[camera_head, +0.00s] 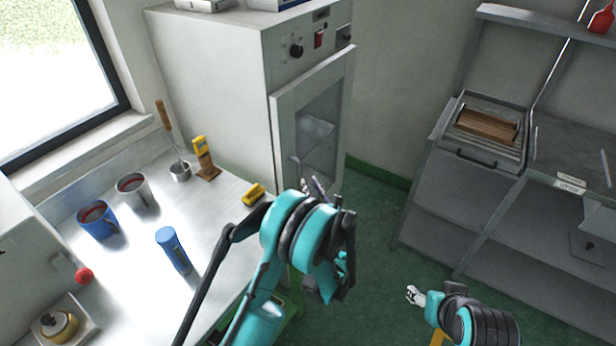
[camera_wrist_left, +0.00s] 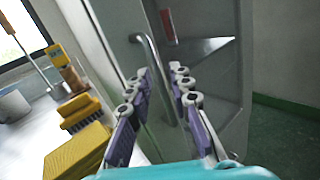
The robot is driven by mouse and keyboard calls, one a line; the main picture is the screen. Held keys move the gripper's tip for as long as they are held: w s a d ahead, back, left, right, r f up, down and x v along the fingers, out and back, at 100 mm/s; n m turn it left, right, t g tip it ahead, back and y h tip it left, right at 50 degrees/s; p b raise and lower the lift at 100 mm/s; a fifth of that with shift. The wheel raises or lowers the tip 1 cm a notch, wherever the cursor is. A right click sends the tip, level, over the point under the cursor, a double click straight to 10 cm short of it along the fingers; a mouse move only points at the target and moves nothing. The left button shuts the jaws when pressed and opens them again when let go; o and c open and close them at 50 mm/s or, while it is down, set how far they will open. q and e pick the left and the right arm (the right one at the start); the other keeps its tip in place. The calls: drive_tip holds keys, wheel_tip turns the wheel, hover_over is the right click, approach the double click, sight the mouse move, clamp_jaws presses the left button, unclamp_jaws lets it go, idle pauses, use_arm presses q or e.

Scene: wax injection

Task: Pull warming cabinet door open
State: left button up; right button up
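The warming cabinet (camera_head: 215,75) is a tall white box at the back. Its door (camera_head: 283,135) has a grey frame and a glass window; I cannot tell for sure whether it stands slightly ajar. In the left wrist view the door handle (camera_wrist_left: 153,72), a bent metal bar, runs down between the two fingers of my left gripper (camera_wrist_left: 160,105). The fingers are apart, one on each side of the bar, with no clear contact. In the head view my left gripper (camera_head: 316,187) is mostly hidden behind its own wrist. My right gripper (camera_head: 415,295) is low at right, away from the cabinet.
A steel worktop (camera_head: 140,255) at left holds a blue mug (camera_head: 97,222), a grey mug (camera_head: 135,194), a blue cylinder (camera_head: 173,250) and a yellow brush (camera_head: 253,194). A metal rack (camera_head: 445,195) stands at right. Green floor (camera_head: 375,240) is clear between them.

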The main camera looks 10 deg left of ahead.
sight(300, 179)
use_arm(q)
drive_tip(key=shift+n+g, duration=0.5)
drive_tip(key=shift+n, duration=0.3)
drive_tip(key=w+a+f, duration=0.1)
drive_tip(key=w, duration=0.1)
drive_tip(key=w+a+f+b, duration=0.1)
drive_tip(key=a, duration=0.1)
drive_tip(key=w+a+f, duration=0.1)
drive_tip(key=w+a, duration=0.1)
drive_tip(key=shift+w, duration=0.3)
clamp_jaws()
